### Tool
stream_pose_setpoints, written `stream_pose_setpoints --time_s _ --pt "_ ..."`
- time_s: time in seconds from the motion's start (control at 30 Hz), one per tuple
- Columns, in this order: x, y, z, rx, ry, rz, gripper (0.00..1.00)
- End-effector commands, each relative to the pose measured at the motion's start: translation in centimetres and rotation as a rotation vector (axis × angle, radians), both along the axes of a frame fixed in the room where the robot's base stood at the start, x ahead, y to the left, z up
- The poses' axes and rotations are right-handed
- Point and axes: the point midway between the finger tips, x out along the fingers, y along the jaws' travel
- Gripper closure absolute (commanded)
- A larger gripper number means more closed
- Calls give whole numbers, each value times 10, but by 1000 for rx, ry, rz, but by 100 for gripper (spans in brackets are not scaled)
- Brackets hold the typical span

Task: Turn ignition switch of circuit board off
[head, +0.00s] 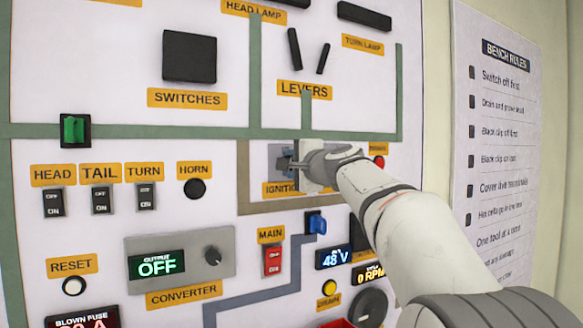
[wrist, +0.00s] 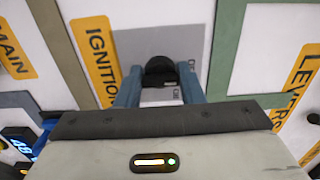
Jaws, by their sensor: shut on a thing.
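The ignition switch has a black knob (wrist: 160,70) on a grey plate (wrist: 142,46), beside the orange IGNITION label (wrist: 99,50) in the wrist view. In the head view its grey plate (head: 275,152) is at centre, partly hidden by my gripper (head: 291,161). In the wrist view the two blue fingers of my gripper (wrist: 160,90) stand on either side of the knob, shut on it. The plate's lettering is small and partly covered, so the knob's setting cannot be read. The circuit board (head: 110,30) is an upright white panel.
Below are the red MAIN switch (head: 272,261), a blue connector (head: 316,223), a 48 V display (head: 333,257) and the converter (head: 180,257) showing OFF. The levers (head: 295,48) are above. A bench rules sheet (head: 510,150) hangs at right.

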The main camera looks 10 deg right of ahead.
Motion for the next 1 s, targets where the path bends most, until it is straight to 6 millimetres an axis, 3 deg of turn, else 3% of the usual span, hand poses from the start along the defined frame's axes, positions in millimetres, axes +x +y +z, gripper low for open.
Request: stream_pose_setpoints --time_s 0.27,0.3,0.53,0.8,1.0 --pt "0 0 -2 -4 2 1 88" --pt "0 0 -2 -4 2 1 65" --pt "0 0 -1 -3 1 1 47" --pt "-3 -1 0 -2 -1 0 47" --pt "-29 -10 -2 -3 -2 -2 47"
